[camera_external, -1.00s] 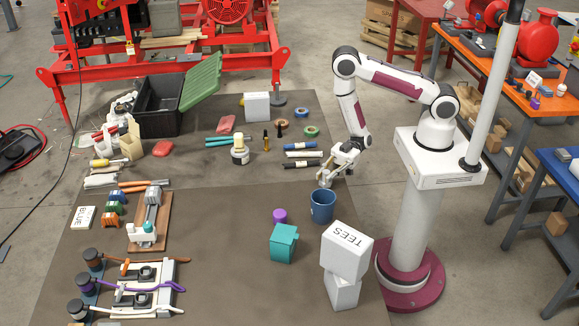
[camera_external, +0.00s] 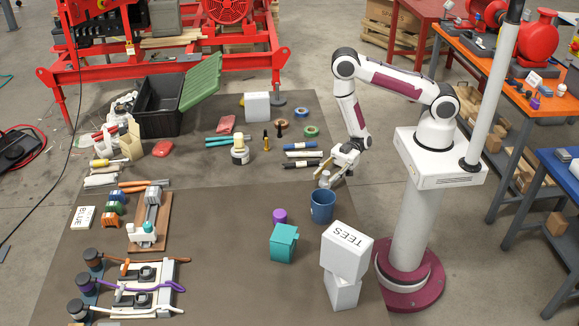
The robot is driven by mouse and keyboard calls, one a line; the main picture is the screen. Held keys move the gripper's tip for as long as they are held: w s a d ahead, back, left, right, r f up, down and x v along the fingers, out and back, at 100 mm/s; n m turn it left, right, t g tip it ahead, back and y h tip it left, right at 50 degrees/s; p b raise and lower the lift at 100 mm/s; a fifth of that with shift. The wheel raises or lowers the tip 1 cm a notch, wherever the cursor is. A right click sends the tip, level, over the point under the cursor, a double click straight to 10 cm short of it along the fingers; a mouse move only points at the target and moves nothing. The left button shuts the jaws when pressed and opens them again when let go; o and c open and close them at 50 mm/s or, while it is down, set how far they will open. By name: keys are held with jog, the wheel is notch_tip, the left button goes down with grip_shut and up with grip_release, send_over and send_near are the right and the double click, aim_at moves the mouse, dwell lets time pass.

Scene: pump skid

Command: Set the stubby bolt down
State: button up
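My gripper (camera_external: 333,178) hangs from the white arm just behind and above the blue mug (camera_external: 322,208), pointing down and to the left. A small pale grey piece (camera_external: 325,177) shows at its fingertips. It may be the stubby bolt, but it is too small to tell it from the fingers. I cannot tell whether the fingers are closed on it or apart from it. No other stubby bolt can be made out on the mat.
Markers (camera_external: 301,154) and tape rolls lie behind. A black crate (camera_external: 156,107) stands at back left. The mat's middle (camera_external: 225,215) is clear.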

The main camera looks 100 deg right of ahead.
jog(key=shift+s+d, duration=0.1)
jog(key=shift+d, duration=0.05)
jog(key=shift+v, duration=1.1)
jog(key=shift+s+d+f, duration=0.2)
jog(key=shift+s+d, duration=0.3)
jog(key=shift+s+d+f, duration=0.2)
jog(key=shift+s+d, duration=0.3)
jog(key=shift+v, duration=1.25)
jog(key=o, duration=0.5)
jog(key=shift+a, duration=0.15)
